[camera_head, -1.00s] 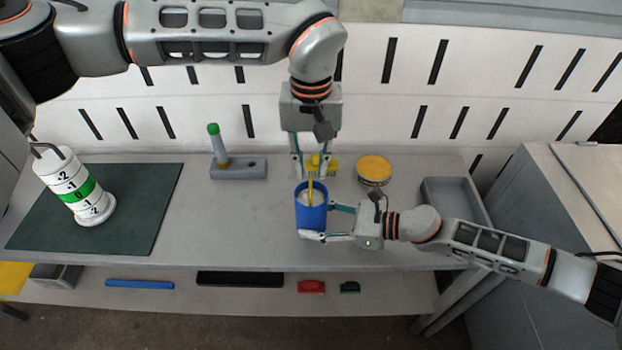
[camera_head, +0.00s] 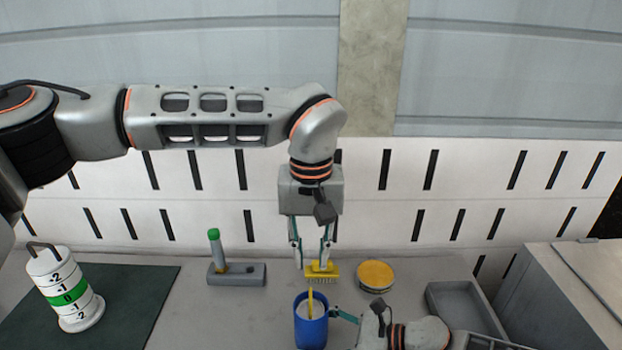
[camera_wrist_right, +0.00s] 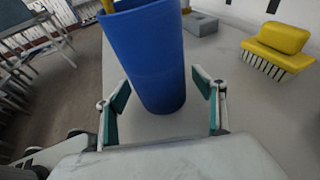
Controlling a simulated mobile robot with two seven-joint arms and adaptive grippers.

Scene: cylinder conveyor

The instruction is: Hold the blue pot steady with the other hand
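The blue pot (camera_head: 311,331) stands upright on the grey table, with a yellow stick and pale contents inside. In the right wrist view, the pot (camera_wrist_right: 157,60) fills the middle. My right gripper (camera_wrist_right: 163,88) has its fingers apart, one on each side of the pot; no firm contact shows. In the head view it reaches the pot from the right and is partly cut off by the lower edge. My left gripper (camera_head: 312,267) points down with fingers apart, over the yellow brush (camera_head: 322,272) behind the pot. The brush (camera_wrist_right: 279,40) shows without fingers on it in the wrist view.
A yellow-topped round tin (camera_head: 376,275) and a grey tray (camera_head: 462,303) lie to the right. A white cylinder with numbers (camera_head: 66,290) stands on a dark green mat (camera_head: 128,290) at left.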

